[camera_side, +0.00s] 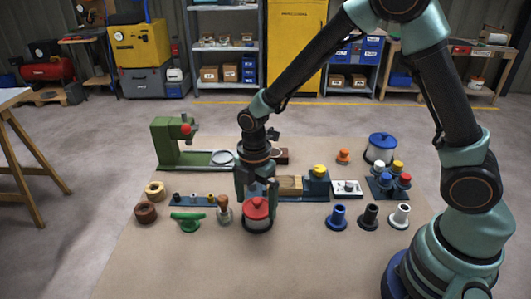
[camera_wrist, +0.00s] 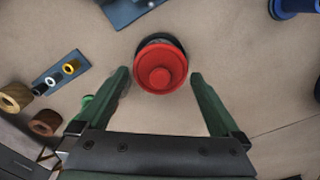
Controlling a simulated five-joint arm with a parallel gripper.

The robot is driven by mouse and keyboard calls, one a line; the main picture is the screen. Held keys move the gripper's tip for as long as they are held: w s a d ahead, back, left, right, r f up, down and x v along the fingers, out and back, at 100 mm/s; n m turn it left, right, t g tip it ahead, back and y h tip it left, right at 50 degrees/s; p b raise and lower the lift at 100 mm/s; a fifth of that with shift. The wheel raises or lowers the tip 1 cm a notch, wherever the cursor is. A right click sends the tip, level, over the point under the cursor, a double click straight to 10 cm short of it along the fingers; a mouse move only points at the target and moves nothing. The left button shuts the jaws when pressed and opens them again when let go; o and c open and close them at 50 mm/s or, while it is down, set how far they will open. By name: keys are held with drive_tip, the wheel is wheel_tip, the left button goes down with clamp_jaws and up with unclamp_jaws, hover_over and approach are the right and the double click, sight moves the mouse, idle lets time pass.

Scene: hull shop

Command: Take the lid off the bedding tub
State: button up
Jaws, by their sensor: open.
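A small tub with a red knobbed lid (camera_side: 257,209) stands upright on the mat. The lid is seated on it, and the red lid also shows in the wrist view (camera_wrist: 160,68) with a dark rim behind it. My gripper (camera_side: 257,197) is open and points down at this tub. In the wrist view its two green fingers (camera_wrist: 160,76) are on either side of the lid, with gaps between. A larger white tub with a blue lid (camera_side: 382,141) stands at the back right. I cannot tell by a label which tub is the bedding tub.
A green handled tool (camera_side: 188,216) and a wooden-topped piece (camera_side: 224,211) lie close left of the red-lidded tub. Blue (camera_side: 337,217), black and white flanged pieces stand to its right. A green press (camera_side: 168,142) is behind left. The mat's front is clear.

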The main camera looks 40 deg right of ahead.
drive_tip(key=c, duration=1)
drive_tip(key=shift+c, duration=0.2)
